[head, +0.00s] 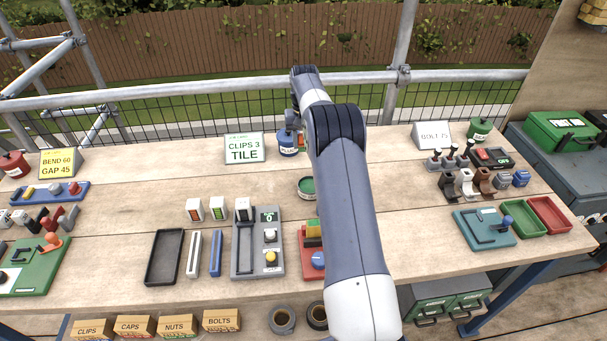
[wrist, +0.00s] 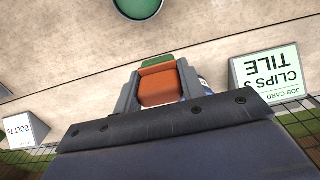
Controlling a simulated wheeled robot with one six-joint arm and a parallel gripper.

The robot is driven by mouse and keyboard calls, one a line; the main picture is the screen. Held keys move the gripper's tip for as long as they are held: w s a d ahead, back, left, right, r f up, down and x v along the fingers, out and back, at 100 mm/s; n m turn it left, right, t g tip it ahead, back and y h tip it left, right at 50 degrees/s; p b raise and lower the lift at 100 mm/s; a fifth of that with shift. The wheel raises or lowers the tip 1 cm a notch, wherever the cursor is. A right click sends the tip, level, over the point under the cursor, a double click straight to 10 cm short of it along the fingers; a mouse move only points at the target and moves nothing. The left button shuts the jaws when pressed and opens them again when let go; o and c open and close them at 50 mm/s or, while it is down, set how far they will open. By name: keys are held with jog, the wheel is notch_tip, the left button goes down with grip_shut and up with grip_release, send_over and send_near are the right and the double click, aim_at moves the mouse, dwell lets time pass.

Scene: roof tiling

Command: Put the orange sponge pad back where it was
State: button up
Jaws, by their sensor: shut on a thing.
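The orange sponge pad (wrist: 160,89) is between the two fingers of my gripper (wrist: 159,72) in the wrist view. My gripper is shut on it. A green strip shows at the pad's far edge; I cannot tell whether it is part of the pad. The gripper is at the back of the bench, close to that pot. Whether the pad touches the bench is not clear.
A round green dish (head: 306,187) lies in front of the gripper. The CLIPS 3 TILE card (head: 244,148) stands to its left, the BOLT 75 card (head: 432,135) to its right. A red holder with a yellow-green top (head: 312,262) is partly behind my arm. Bare bench lies right of my arm.

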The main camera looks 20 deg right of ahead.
aim_at(303, 173)
jog(key=shift+w+f, duration=0.25)
jog(key=shift+f, duration=0.35)
jog(key=shift+f+p, duration=0.95)
jog(key=shift+f, duration=3.8)
jog(key=o, duration=0.9)
jog(key=shift+o, duration=0.2)
notch_tip(303, 173, up, 12)
jog(key=shift+r+b, duration=0.15)
jog(key=shift+b, duration=0.7)
notch_tip(303, 173, down, 13)
jog(key=shift+r+p, duration=0.2)
jog(key=shift+p, duration=0.55)
jog(key=shift+r, duration=1.5)
